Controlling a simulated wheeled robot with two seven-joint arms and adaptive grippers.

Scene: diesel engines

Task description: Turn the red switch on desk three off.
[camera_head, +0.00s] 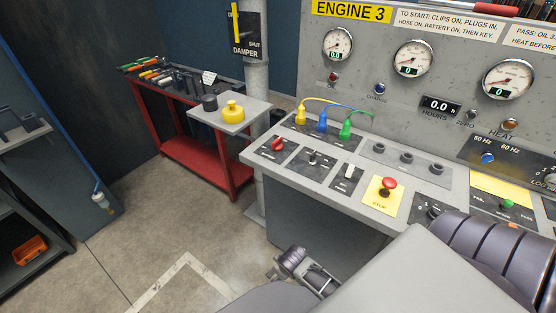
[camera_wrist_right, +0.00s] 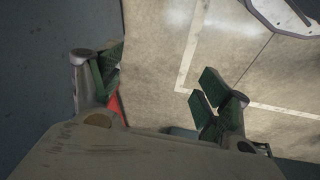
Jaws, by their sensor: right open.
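Desk three (camera_head: 330,143) stands under a yellow ENGINE 3 sign. The red switch (camera_head: 278,144) is a small red knob on a dark plate at the desk's left end. My right gripper (camera_head: 300,270) is low in front of the desk, below the switch and apart from it. In the right wrist view its green-padded fingers (camera_wrist_right: 160,82) are spread, with no object held between them; the floor shows beyond. The switch cannot be made out in that view. My left gripper is not in view.
A red-capped STOP button (camera_head: 389,183) and a white switch (camera_head: 349,171) are on the same desk. Yellow, blue and green plugs (camera_head: 322,124) stand behind the switch. A red tool cart (camera_head: 195,150) and a yellow can (camera_head: 232,110) are to the left. Open floor lies in front.

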